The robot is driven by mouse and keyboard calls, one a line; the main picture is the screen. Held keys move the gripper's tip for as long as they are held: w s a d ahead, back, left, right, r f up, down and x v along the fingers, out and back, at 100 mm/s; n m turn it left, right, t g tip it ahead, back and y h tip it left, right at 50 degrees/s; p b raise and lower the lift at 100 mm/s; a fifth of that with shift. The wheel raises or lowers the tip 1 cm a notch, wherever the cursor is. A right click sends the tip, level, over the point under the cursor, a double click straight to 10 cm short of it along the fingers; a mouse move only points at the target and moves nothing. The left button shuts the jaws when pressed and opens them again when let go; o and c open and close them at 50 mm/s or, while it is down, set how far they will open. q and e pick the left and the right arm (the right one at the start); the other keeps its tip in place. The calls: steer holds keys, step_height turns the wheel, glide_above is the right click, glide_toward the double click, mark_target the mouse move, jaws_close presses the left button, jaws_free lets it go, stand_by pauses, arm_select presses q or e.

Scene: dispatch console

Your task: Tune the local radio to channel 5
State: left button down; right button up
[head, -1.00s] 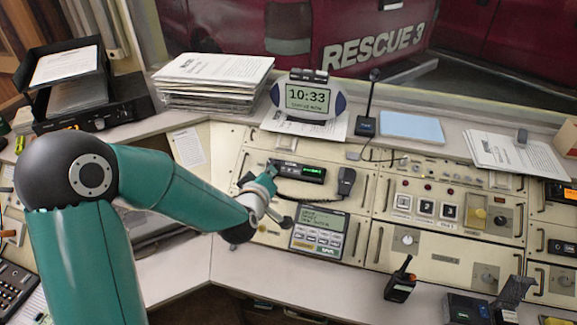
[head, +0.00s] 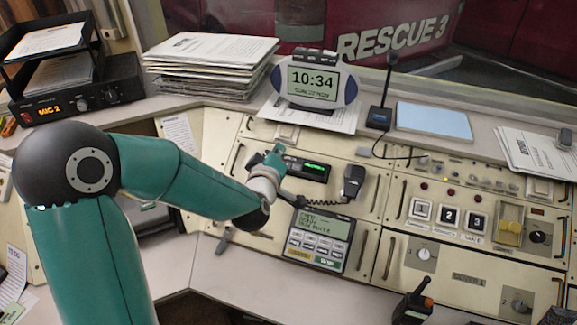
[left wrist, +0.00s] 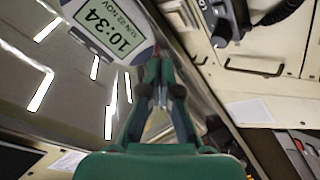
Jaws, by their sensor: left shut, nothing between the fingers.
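A small black radio (head: 313,168) with a lit green display is set in the sloped console panel. Its digits are too small to read. A coiled cord runs towards a black hand microphone (head: 353,180) at its right. My left gripper (head: 277,152) is shut and empty at the radio's left end, covering part of it. I cannot tell whether it touches. In the left wrist view the shut fingers (left wrist: 153,68) point up past the clock, and a black unit with a knob (left wrist: 220,41) shows at upper right. My right gripper is not in view.
A desk clock (head: 314,80) reading 10:34 stands behind the radio. A keypad unit (head: 321,240) with a screen sits below it. Another black radio (head: 80,95) with an orange display is at far left. A desk microphone (head: 380,115) stands behind right.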

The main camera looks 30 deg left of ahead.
arm_select(q)
steer(key=w+f+b, duration=0.1)
steer(key=f, duration=0.1)
steer(key=w+f+b, duration=0.1)
steer(key=f+b, duration=0.1)
steer(key=f, duration=0.1)
steer(key=w+a+f+b, duration=0.1)
steer(key=w+f, duration=0.1)
steer(key=shift+w+a+f, duration=0.1)
steer(key=shift+f, duration=0.05)
steer(key=shift+w+f+b, duration=0.1)
steer(key=shift+w+b, duration=0.1)
steer(key=shift+b, duration=0.25)
stand_by(1.0)
steer(key=shift+w+a+f+b, duration=0.2)
steer(key=shift+f+b, duration=0.1)
steer(key=shift+b, duration=0.3)
